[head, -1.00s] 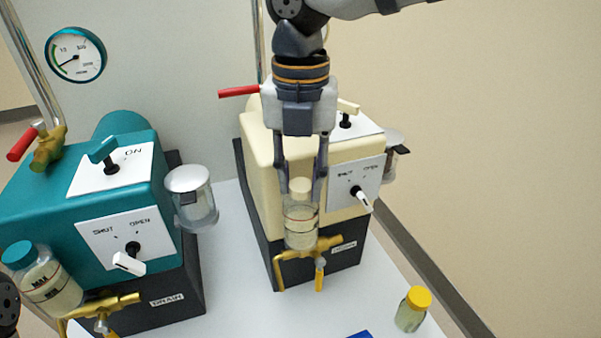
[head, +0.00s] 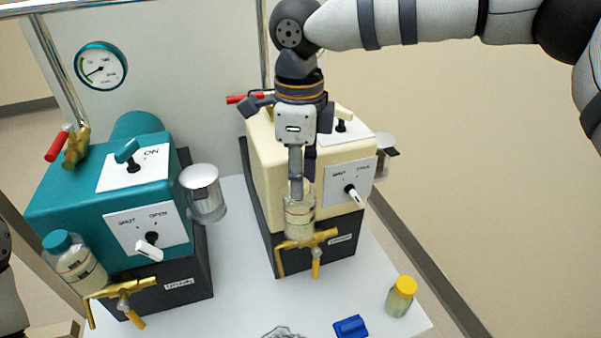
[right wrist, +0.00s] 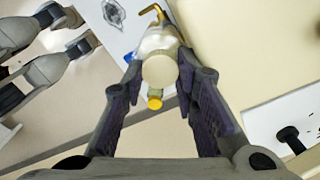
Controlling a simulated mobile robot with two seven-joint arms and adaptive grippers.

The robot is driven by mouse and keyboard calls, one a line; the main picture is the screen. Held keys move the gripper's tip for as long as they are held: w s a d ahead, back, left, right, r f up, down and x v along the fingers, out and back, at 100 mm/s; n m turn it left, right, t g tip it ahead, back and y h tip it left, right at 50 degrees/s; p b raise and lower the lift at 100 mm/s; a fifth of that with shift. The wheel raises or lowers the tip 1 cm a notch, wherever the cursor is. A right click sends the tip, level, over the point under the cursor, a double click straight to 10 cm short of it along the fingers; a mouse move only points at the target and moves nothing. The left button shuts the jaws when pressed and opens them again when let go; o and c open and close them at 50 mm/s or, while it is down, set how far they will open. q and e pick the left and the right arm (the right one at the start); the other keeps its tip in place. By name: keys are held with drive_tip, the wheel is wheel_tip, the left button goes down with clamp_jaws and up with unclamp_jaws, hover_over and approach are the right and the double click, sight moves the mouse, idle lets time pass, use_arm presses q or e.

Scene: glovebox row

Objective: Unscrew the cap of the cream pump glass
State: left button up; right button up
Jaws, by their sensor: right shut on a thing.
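The cream pump (head: 268,150) stands right of the teal pump. Its clear glass (head: 299,222) hangs upright at the front above a brass tap (head: 316,241), with pale liquid in it. My right gripper (head: 296,192) points down at the glass's top from above. In the head view its near finger hides most of the cap. In the right wrist view the round cream cap (right wrist: 160,70) sits between the fingertips, which are shut on it. The cap appears to be on the glass; whether its thread is loose I cannot tell.
The teal pump (head: 65,190) stands at left with its own teal-capped glass (head: 78,262). A yellow-capped bottle (head: 401,297) and a blue object (head: 351,327) are at the table's front right. Clear white tabletop (head: 245,290) lies between them and the pumps.

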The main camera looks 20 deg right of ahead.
clamp_jaws()
use_arm(q)
drive_tip(key=shift+w+r+t+p, duration=0.3)
drive_tip(key=shift+w+r+p, duration=0.2)
drive_tip(key=shift+w+r, duration=0.2)
use_arm(e)
drive_tip(key=shift+r, duration=1.55)
drive_tip(key=shift+w+r, duration=0.1)
drive_tip(key=shift+r, duration=0.85)
wheel_tip(320, 180, up, 2)
drive_tip(key=shift+p, duration=0.3)
use_arm(q)
drive_tip(key=shift+w+r, duration=0.3)
drive_tip(key=shift+w, duration=0.1)
